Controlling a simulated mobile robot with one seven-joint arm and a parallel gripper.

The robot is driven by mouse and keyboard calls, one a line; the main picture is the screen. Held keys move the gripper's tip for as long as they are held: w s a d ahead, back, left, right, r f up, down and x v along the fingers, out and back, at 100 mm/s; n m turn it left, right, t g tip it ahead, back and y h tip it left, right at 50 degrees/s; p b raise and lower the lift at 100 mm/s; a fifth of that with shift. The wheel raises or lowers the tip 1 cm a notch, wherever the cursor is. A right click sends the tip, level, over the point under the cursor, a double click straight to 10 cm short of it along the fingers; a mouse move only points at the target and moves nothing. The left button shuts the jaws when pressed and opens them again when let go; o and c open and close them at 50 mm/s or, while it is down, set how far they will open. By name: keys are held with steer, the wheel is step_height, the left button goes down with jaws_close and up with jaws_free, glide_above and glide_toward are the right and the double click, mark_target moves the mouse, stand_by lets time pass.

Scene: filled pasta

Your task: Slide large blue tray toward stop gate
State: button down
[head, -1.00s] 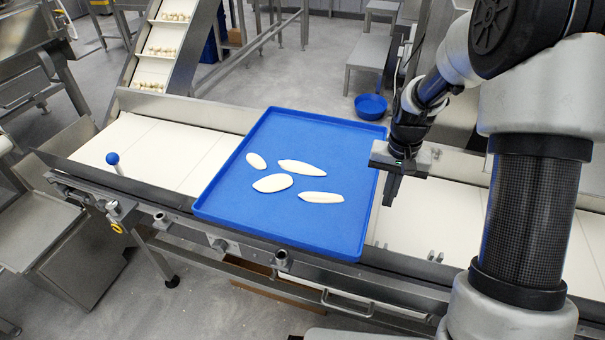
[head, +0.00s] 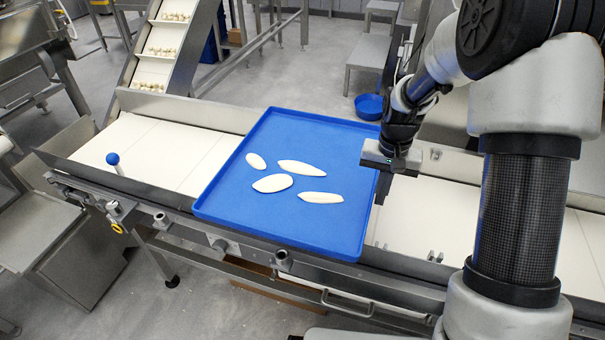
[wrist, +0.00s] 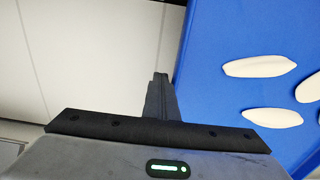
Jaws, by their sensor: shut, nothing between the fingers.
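The large blue tray (head: 235,215) lies flat on the white conveyor belt, with several pale oval pieces on it. My gripper (head: 378,202) is shut and empty, pointing down at the tray's right edge. In the wrist view, its closed fingers (wrist: 160,85) stand right beside the blue tray's edge (wrist: 188,60); I cannot tell whether they touch. A post with a blue knob (head: 113,160) stands at the belt's left end, apart from the tray; I cannot tell whether it belongs to the stop gate.
White belt (head: 165,150) is clear between the tray and the blue-knobbed post. Metal rails run along both sides of the belt. An inclined conveyor (head: 160,60) with small pale pieces rises behind at the left. A blue bowl (head: 369,106) is on the floor behind.

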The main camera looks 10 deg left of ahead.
mark_target(289, 176)
steer(key=shift+w+a+p, duration=0.55)
steer(key=shift+w+a, duration=0.3)
steer(key=shift+a, duration=3.5)
steer(key=shift+w+a+p, duration=0.5)
steer(key=shift+w+a, duration=0.4)
steer(key=shift+a, duration=3.45)
steer(key=shift+w+a+p, duration=0.55)
steer(key=shift+w+a, duration=0.3)
steer(key=shift+a, duration=3.5)
steer(key=shift+s+d, duration=0.2)
steer(key=shift+d, duration=0.95)
step_height(289, 176, up, 9)
steer(key=p, duration=0.5)
steer(key=shift+p, duration=0.4)
steer(key=shift+r, duration=0.1)
